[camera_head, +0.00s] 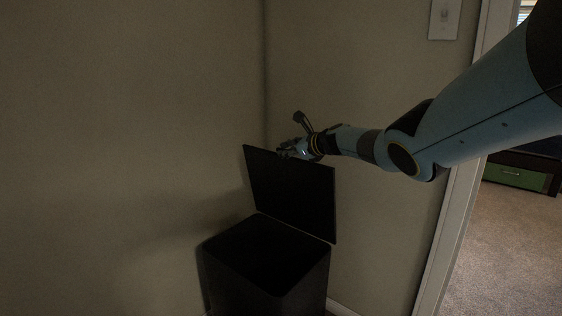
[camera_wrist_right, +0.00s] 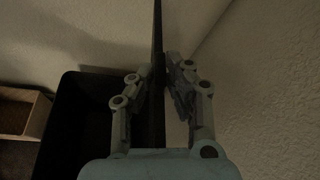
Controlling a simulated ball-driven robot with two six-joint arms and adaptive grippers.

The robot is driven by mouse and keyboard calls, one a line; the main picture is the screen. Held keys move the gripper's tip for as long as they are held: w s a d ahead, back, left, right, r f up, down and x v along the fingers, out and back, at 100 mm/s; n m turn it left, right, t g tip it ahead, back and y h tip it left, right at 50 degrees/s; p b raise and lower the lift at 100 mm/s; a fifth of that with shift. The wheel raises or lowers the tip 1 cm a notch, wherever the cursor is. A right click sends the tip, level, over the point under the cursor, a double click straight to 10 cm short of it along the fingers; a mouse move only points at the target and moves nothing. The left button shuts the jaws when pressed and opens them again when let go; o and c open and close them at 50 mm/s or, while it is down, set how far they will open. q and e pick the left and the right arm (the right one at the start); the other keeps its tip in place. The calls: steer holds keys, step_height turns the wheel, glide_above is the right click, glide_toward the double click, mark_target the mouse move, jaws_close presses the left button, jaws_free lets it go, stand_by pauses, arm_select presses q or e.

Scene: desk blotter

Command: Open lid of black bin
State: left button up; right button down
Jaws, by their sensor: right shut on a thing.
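The black bin (camera_head: 214,268) stands in the corner of the room, and its dark inside shows from above. Its flat black lid (camera_head: 295,192) is raised to a steep tilt along the bin's far side, leaving the top open. My right gripper (camera_head: 284,151) is at the lid's upper edge, shut on it. In the right wrist view the lid (camera_wrist_right: 158,40) shows edge-on as a thin dark panel between the two fingers of my right gripper (camera_wrist_right: 157,75). The bin (camera_wrist_right: 75,125) lies below and left there. My left gripper is not in view.
Bare walls (camera_head: 130,120) meet in the corner behind the bin. A light switch (camera_head: 444,18) and a white door frame (camera_head: 452,230) are at the right. Beyond is carpet (camera_head: 510,240) with a green drawer (camera_head: 516,177). A brown box-like thing (camera_wrist_right: 20,110) shows left in the wrist view.

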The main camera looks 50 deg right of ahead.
steer(key=shift+d, duration=0.15)
steer(key=c, duration=1.4)
jaws_free()
steer(key=shift+o, duration=0.2)
steer(key=shift+s+d+r, duration=0.15)
steer(key=shift+s+d, duration=0.05)
steer(key=shift+s, duration=0.45)
steer(key=v, duration=1)
steer(key=shift+s+a+r, duration=0.2)
steer(key=shift+s+a, duration=0.05)
steer(key=shift+a, duration=0.05)
